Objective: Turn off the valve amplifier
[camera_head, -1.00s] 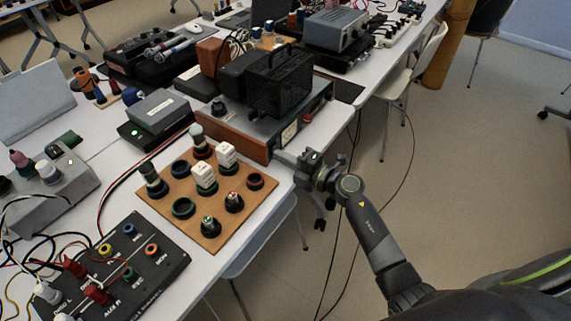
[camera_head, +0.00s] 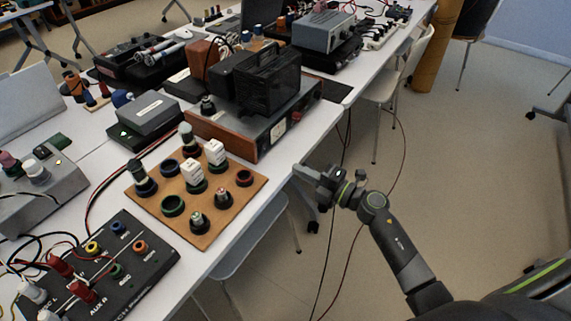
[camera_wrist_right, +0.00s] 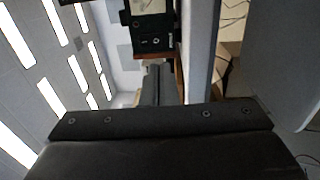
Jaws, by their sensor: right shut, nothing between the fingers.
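The valve amplifier (camera_head: 258,134) stands near the table's right edge in the head view. It has a wooden side panel, a grey front with small knobs and a reddish spot, and a black cage on top. Whether it is powered cannot be told. My right gripper (camera_head: 303,171) is shut and empty, apart from the amplifier, to the right of and below its near front corner. In the right wrist view, the closed dark fingers (camera_wrist_right: 155,84) point toward a dark panel with knobs. My left gripper is not in view.
A brown board (camera_head: 207,222) with several knobs and posts lies in front of the amplifier. A black terminal box (camera_head: 115,262) with wires sits nearer. A grey box on a black base (camera_head: 150,113) stands left. The floor right of the table is open; a chair (camera_head: 398,80) stands behind.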

